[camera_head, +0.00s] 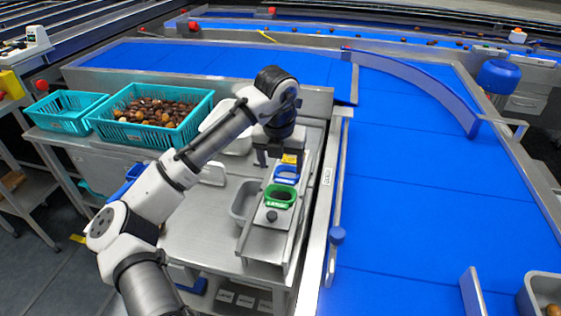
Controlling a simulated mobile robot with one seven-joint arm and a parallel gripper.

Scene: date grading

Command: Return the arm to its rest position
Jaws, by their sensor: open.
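My arm reaches from the lower left up over the steel worktable (200,235). My gripper (278,162) points down over the far part of a narrow metal rack on that table. Its fingers look apart, with nothing clearly held between them. Just below and in front of the gripper, the rack holds a blue-rimmed cup (287,173) and, nearer, a green-rimmed cup (279,196). Whether the gripper touches anything behind the blue rim is hidden.
A teal crate of dates (193,133) and a mostly empty teal crate (50,125) stand at the left. A wide blue conveyor (420,220) fills the right side, edged by a metal rail (336,185). Grey trays lie around the rack. A grey bin (530,295) sits lower right.

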